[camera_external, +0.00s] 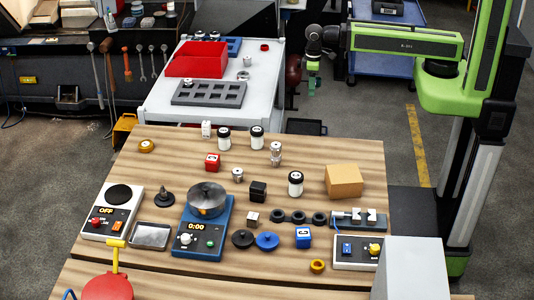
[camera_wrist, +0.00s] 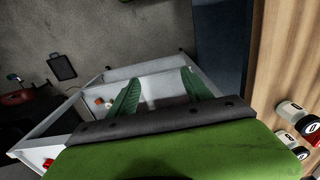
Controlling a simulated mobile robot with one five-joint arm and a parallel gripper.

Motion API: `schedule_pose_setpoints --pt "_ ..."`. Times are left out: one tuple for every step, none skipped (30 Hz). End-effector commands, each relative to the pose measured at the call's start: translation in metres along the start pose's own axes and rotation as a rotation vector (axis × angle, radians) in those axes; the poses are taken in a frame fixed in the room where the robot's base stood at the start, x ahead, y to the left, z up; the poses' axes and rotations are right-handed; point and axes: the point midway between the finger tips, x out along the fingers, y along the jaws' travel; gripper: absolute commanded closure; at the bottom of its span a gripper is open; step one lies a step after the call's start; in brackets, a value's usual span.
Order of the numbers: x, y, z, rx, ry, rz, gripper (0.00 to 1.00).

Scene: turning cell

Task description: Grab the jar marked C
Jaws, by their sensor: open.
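Three white jars with black lids stand on the wooden table: one jar (camera_external: 224,142) at the back, a second jar (camera_external: 257,142) just right of it, and a third jar (camera_external: 295,188) nearer the middle right. Their marks are too small to read, so I cannot tell which is C. My gripper (camera_external: 312,86) hangs beyond the table's back right, apart from all the jars. In the wrist view its two green fingers (camera_wrist: 160,88) are spread and empty. Jar shapes also show at that view's right edge, including one jar (camera_wrist: 289,113).
A cardboard box (camera_external: 344,181) stands right of the third jar. A white bench (camera_external: 265,85) with a red bin (camera_external: 196,60) lies behind the table.

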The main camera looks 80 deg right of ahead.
Motion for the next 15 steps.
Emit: schedule_pose_setpoints --pt "0.0000 0.0000 0.0000 0.000 0.000 0.000 0.42" --pt "0.0000 0.0000 0.0000 0.000 0.000 0.000 0.42" --pt "0.0000 0.0000 0.0000 0.000 0.000 0.000 0.38" --pt "0.0000 0.0000 0.0000 0.000 0.000 0.000 0.34" --pt "0.0000 0.0000 0.0000 0.000 0.000 0.000 0.30" --pt "0.0000 0.0000 0.0000 0.000 0.000 0.000 0.29" --pt "0.0000 0.0000 0.0000 0.000 0.000 0.000 0.29" --pt "0.0000 0.0000 0.0000 0.000 0.000 0.000 0.29" --pt "0.0000 0.0000 0.0000 0.000 0.000 0.000 0.29" --pt "0.0000 0.0000 0.0000 0.000 0.000 0.000 0.29" --pt "0.0000 0.0000 0.0000 0.000 0.000 0.000 0.29" --pt "0.0000 0.0000 0.0000 0.000 0.000 0.000 0.29" --pt "0.0000 0.0000 0.0000 -0.002 0.000 0.000 0.29" --pt "0.0000 0.0000 0.0000 -0.009 0.000 0.000 0.29" --pt "0.0000 0.0000 -0.0001 -0.031 0.000 0.000 0.29"
